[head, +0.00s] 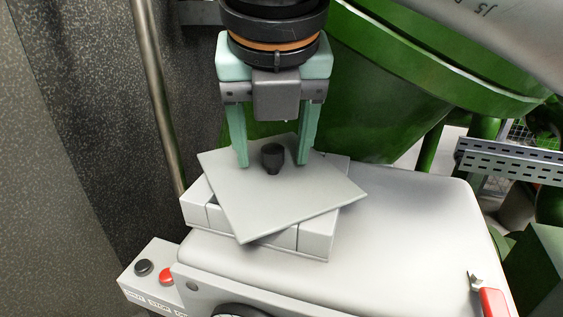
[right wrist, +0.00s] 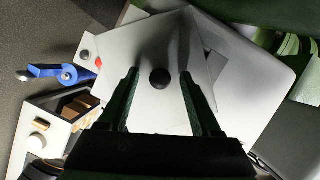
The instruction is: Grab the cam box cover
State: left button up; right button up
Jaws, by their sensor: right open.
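The cam box cover (head: 290,205) is a flat grey square plate with a black knob (head: 272,157) in its middle. It lies turned askew on top of the light grey cam box (head: 317,238), with its corners sticking out past the box. My right gripper (head: 273,165) points down over the cover, open, with one green finger on each side of the knob and a gap to it on both sides. In the right wrist view the knob (right wrist: 160,78) sits between the two fingers over the plate (right wrist: 150,105). My left gripper is not in view.
The box stands on a grey machine housing (head: 420,215). A control box with a black and a red button (head: 166,276) is at the lower left. A red-handled lever (head: 492,301) is at the lower right. A metal pole (head: 158,95) and green machinery (head: 385,110) stand behind.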

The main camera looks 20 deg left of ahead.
grip_shut()
dwell(0.5)
